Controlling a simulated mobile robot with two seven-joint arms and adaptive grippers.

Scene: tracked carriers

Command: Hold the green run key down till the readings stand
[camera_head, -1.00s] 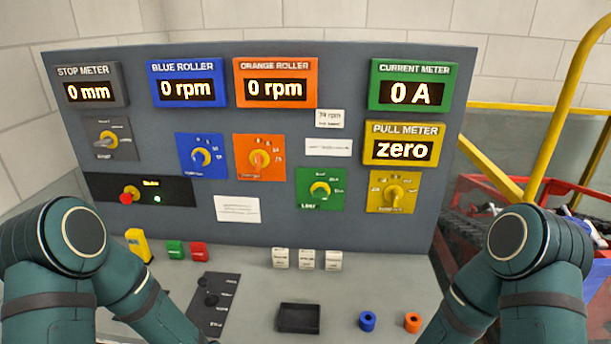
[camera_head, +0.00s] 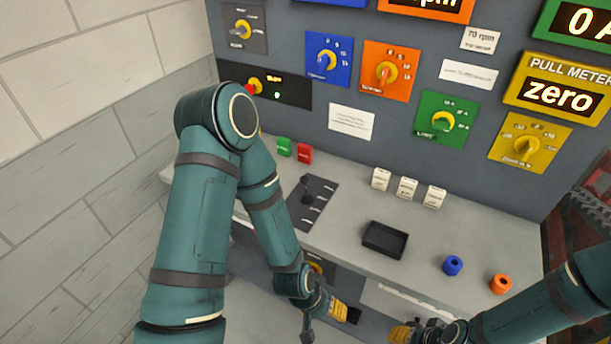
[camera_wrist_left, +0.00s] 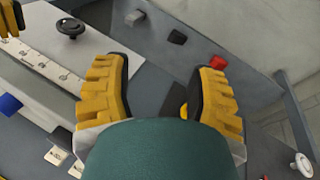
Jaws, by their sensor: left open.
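The green key (camera_head: 284,146) stands at the back of the grey desk in the head view, left of a red key (camera_head: 304,153). My left forearm passes in front, left of and below the green key. My left gripper (camera_head: 323,318) is low at the desk's front, well apart from the key. Its yellow fingers are spread and empty in the left wrist view (camera_wrist_left: 160,85). My right gripper (camera_head: 405,334) is partly cut off at the bottom edge. The pull meter (camera_head: 556,94) reads zero. The current meter (camera_head: 583,22) shows a 0, partly cut off.
A black tray (camera_head: 385,240), a blue ring (camera_head: 453,265) and an orange ring (camera_head: 500,284) lie on the desk. Several white blocks (camera_head: 407,188) stand behind the tray. A dark plate (camera_head: 313,203) with a knob lies beside my left arm.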

